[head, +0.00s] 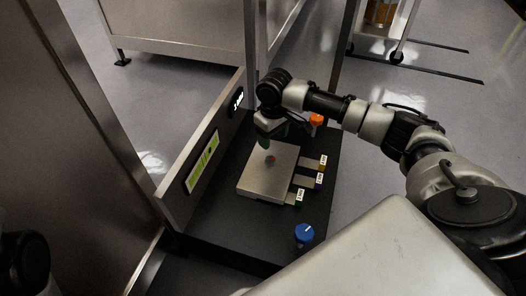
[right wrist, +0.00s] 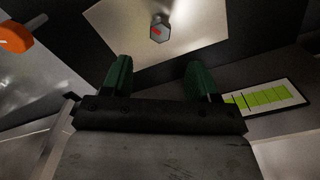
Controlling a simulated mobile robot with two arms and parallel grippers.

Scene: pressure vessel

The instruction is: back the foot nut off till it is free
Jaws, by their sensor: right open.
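The foot nut (head: 270,158) is a small grey hex piece with a red mark on top of a pale metal block (head: 262,183). It also shows in the right wrist view (right wrist: 160,31), near the top middle, with its red mark pointing to one side. My right gripper (head: 266,141) hangs over the far part of the block, close to the nut. In the right wrist view its two green fingers (right wrist: 159,78) are spread apart with nothing between them, and the nut lies beyond their tips. My left gripper is not in view.
The block stands on a dark base (head: 230,228). Several labelled tabs (head: 308,181) line its right side. A blue knob (head: 304,234) is at the near right, an orange knob (head: 316,119) at the far right. An upright panel with a green gauge (head: 202,160) borders the left.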

